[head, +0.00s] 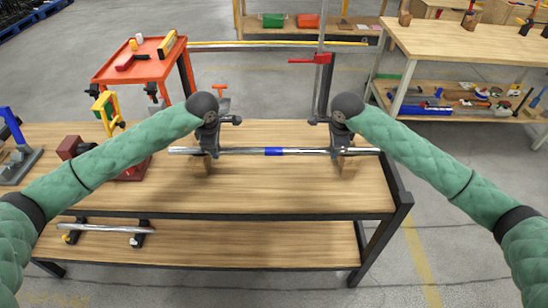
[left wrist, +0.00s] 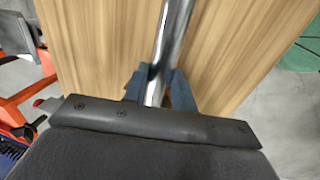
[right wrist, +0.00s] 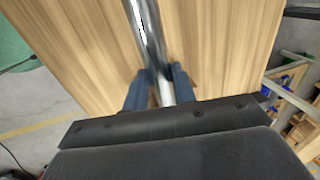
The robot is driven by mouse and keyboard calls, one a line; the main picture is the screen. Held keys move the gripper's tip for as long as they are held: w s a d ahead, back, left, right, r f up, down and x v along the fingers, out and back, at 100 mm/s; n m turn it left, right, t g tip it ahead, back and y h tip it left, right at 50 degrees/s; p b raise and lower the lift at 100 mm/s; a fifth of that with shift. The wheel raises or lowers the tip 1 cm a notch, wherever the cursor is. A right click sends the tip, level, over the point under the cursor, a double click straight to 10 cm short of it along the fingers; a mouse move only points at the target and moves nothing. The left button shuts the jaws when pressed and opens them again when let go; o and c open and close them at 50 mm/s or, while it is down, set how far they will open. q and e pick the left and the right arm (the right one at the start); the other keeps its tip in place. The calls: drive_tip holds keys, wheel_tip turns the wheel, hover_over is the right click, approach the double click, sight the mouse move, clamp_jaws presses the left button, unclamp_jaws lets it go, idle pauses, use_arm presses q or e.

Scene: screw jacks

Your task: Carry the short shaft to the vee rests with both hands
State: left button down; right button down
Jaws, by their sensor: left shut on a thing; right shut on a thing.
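The short shaft (head: 305,151) is a bright metal bar with a blue band at its middle. It lies level across the picture at the right part of the bench top. My left gripper (head: 211,150) is shut on it left of the band, and my right gripper (head: 338,150) is shut on it right of the band. Both wrist views show the shaft between the fingers, in the left (left wrist: 172,40) and the right (right wrist: 148,40). Two wooden blocks, left (head: 199,165) and right (head: 347,169), seemingly the vee rests, show under the grippers. The grippers partly hide them; I cannot tell whether the shaft touches them.
The wooden bench top (head: 275,190) is clear in front. A dark red block (head: 72,148) and a blue-handled tool (head: 14,135) stand at its left. Another metal bar (head: 105,228) lies on the lower shelf. An orange cart (head: 140,70) stands behind; a post with a red clamp (head: 318,59) rises behind the bench.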

use_arm(q)
drive_tip(key=shift+w, duration=0.1)
drive_tip(key=c, duration=1.6)
unclamp_jaws()
drive_tip(key=shift+f, duration=0.25)
use_arm(e)
drive_tip(key=c, duration=1.6)
unclamp_jaws()
drive_tip(key=shift+f, duration=0.3)
use_arm(q)
drive_tip(key=o, duration=0.5)
drive_tip(key=shift+s+r, duration=0.2)
drive_tip(key=shift+s, duration=0.05)
drive_tip(key=shift+c, duration=0.2)
use_arm(e)
drive_tip(key=o, duration=0.5)
drive_tip(key=shift+s+r, duration=0.15)
drive_tip(key=shift+r, duration=0.05)
drive_tip(key=shift+c, duration=0.2)
use_arm(q)
drive_tip(key=shift+w, duration=0.1)
use_arm(e)
drive_tip(key=shift+f, duration=0.1)
